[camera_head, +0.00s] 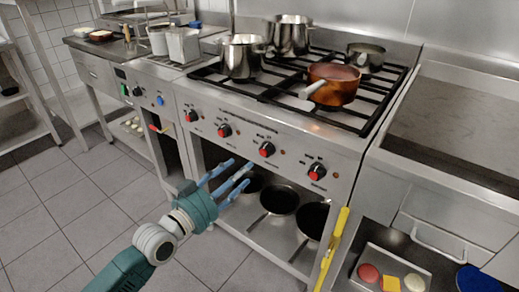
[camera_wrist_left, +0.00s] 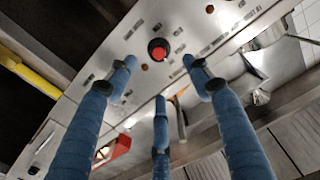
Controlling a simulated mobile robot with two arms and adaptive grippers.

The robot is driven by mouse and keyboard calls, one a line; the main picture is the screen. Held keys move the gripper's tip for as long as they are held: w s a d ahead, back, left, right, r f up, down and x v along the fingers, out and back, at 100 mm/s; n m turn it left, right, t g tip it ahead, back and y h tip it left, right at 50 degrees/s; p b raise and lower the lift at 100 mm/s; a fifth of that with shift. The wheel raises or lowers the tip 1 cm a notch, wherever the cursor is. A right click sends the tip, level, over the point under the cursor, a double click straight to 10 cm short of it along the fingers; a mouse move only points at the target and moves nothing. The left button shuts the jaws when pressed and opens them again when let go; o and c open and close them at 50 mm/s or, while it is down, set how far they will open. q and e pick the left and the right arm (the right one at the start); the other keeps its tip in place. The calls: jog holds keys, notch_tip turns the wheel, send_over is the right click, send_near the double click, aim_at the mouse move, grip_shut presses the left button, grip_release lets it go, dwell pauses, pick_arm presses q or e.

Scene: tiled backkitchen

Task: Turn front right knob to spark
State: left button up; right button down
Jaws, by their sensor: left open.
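The stove's front panel (camera_head: 245,142) carries a row of black knobs with red faces in the head view. The rightmost knob (camera_head: 317,171) is at the panel's right end, above a yellow bar. Another knob (camera_head: 266,149) is left of it. My left gripper (camera_head: 243,171) is open and empty in front of the panel, below and left of these two knobs, its blue fingers spread. In the left wrist view one red-faced knob (camera_wrist_left: 158,50) lies ahead of the spread fingers, apart from them; I cannot tell which knob it is. My right gripper is not in view.
A copper pan (camera_head: 333,85) and steel pots (camera_head: 242,56) stand on the burners. Dark pans (camera_head: 279,199) sit on the shelf below the panel. The yellow bar (camera_head: 335,245) stands at the stove's right front edge. Tiled floor is clear at the left.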

aim_at(263, 153)
pick_arm(q)
jog(key=b+x, duration=0.1)
jog(key=x, duration=0.7)
jog(key=shift+w+d, duration=0.25)
jog(key=shift+w, duration=0.05)
jog(key=shift+w+d, duration=0.3)
jog(key=shift+w, duration=0.1)
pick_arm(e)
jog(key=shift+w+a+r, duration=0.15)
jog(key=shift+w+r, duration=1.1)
pick_arm(q)
jog(key=c, duration=1.1)
